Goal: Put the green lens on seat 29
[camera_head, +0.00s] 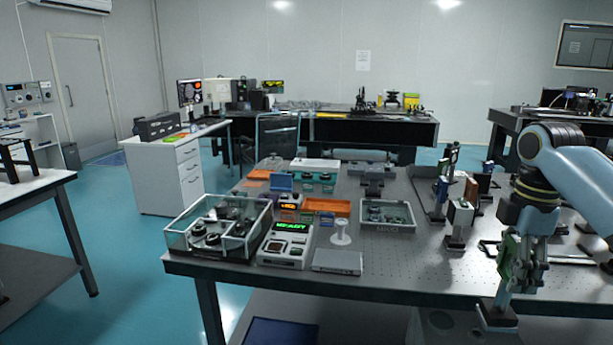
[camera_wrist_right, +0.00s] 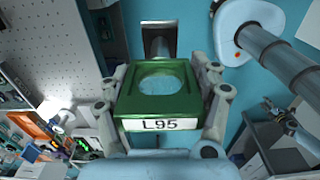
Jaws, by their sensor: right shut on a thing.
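The green lens (camera_wrist_right: 160,90) is a square green mount with a round clear lens and a white label reading L95. It fills the middle of the right wrist view, and its dark post and foot extend beyond it. My right gripper (camera_wrist_right: 160,107) is shut on the mount, with fingers on both sides. In the head view my right gripper (camera_head: 524,262) is at the lower right, by the front edge of the optical table (camera_head: 400,272), holding the lens upright; the lens's foot (camera_head: 497,318) hangs below. I cannot make out which place is seat 29. My left gripper is not in view.
Several mounted optics (camera_head: 459,220) stand on the table's right side, close to my right arm. A glass-walled case (camera_head: 218,228), a device with a green display (camera_head: 287,244), a grey tray (camera_head: 388,215) and an orange bin (camera_head: 326,205) occupy the left. The front middle tabletop is clear.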

